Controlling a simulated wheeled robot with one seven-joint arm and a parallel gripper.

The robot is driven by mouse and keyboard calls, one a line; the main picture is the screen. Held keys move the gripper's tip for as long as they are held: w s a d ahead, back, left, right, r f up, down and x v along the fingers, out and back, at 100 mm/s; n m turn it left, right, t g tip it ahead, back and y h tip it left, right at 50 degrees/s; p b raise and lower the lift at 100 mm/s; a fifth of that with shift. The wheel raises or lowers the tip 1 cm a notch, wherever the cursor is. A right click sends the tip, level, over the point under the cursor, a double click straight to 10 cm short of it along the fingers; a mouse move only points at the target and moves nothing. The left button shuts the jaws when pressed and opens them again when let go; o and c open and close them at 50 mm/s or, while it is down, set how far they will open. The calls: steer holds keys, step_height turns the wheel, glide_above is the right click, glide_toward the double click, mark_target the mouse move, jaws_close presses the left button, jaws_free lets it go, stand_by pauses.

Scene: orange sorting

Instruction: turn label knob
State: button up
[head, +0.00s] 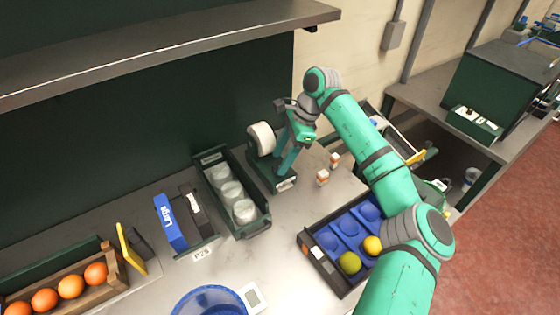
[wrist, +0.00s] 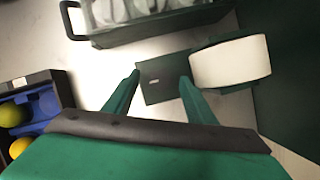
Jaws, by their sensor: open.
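The label dispenser is a dark green unit with a wide white label roll (head: 262,138); the roll also shows in the wrist view (wrist: 232,62), right of my fingers. Its dark green base (head: 272,178) stands on the bench and lies beyond my fingertips in the wrist view (wrist: 163,92). My gripper (head: 284,166) points down over the base, beside the roll. In the wrist view my gripper (wrist: 160,80) is open, with nothing between its fingers. I cannot make out a knob; my gripper may hide it.
A dark rack of clear jars (head: 258,222) stands left of the dispenser. Two small orange-and-white items (head: 322,177) stand to its right. A blue-lined sorting tray (head: 310,243) holds a green and a yellow fruit. A wooden crate (head: 118,280) of oranges is at front left. A shelf (head: 170,40) overhangs the back.

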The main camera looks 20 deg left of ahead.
steer(key=shift+a+f, duration=0.15)
steer(key=shift+f, duration=0.75)
steer(key=shift+w, duration=0.1)
steer(key=c, duration=1)
steer(key=shift+c, duration=0.2)
